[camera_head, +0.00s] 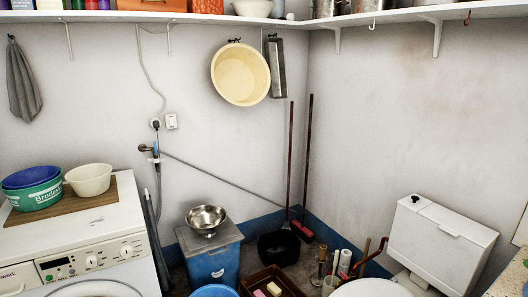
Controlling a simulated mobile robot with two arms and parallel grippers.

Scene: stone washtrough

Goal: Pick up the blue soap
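I cannot make out a blue soap in the head view. A dark brown tray (293,287) lies on the floor at the bottom middle, cut off by the lower edge. In it are a pink block (274,289) and a pale yellowish block (260,293) that look like soap bars. The front part of the tray is outside the picture. Neither of my grippers is in view.
A washing machine (125,248) stands at the left, bearing bowls on a wooden board (108,190). A blue bin (212,268) carries a metal bowl (206,218). A black bucket (279,249) stands behind the tray. A white toilet cistern (440,247) is at the right.

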